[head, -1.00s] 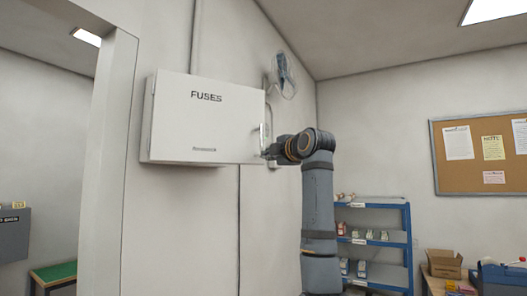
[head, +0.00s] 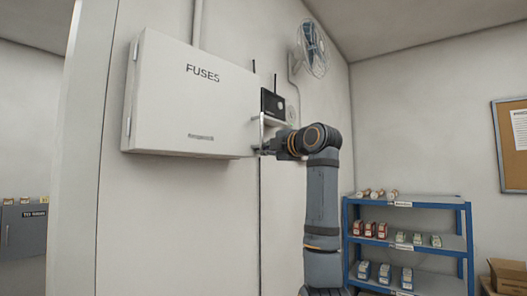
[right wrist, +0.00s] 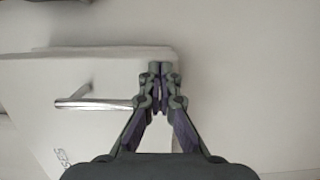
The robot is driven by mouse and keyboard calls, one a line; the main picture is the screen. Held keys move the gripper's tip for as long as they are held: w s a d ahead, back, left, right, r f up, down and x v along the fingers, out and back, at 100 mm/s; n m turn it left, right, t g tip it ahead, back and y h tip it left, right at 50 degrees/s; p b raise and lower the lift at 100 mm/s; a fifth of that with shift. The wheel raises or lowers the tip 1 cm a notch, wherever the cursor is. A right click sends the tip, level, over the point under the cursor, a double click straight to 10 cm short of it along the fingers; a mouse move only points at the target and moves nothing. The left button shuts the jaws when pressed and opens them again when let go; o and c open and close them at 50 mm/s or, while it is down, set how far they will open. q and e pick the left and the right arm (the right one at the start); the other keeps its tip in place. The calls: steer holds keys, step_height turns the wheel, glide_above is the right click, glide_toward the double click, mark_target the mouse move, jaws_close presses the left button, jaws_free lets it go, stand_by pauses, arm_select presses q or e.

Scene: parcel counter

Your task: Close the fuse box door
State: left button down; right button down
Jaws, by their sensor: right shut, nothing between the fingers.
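The white fuse box (head: 188,105), marked FUSES, is on the wall at left in the head view, with hinges on its left side. Its door front faces me and covers the inside; I cannot tell whether a narrow gap is left. The metal bar handle (head: 262,130) is on the door's right side and also shows in the right wrist view (right wrist: 95,103). My right gripper (head: 262,151) is at the door's lower right edge, beside the handle. In the wrist view its fingers (right wrist: 160,72) are shut and empty over the door's edge; contact is unclear. My left gripper is not in view.
A dark device with antennas (head: 272,104) sits on a small wall bracket right of the box. A fan (head: 313,48) hangs above it. A blue shelf unit (head: 408,203) with small goods stands at right. A doorway is at left.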

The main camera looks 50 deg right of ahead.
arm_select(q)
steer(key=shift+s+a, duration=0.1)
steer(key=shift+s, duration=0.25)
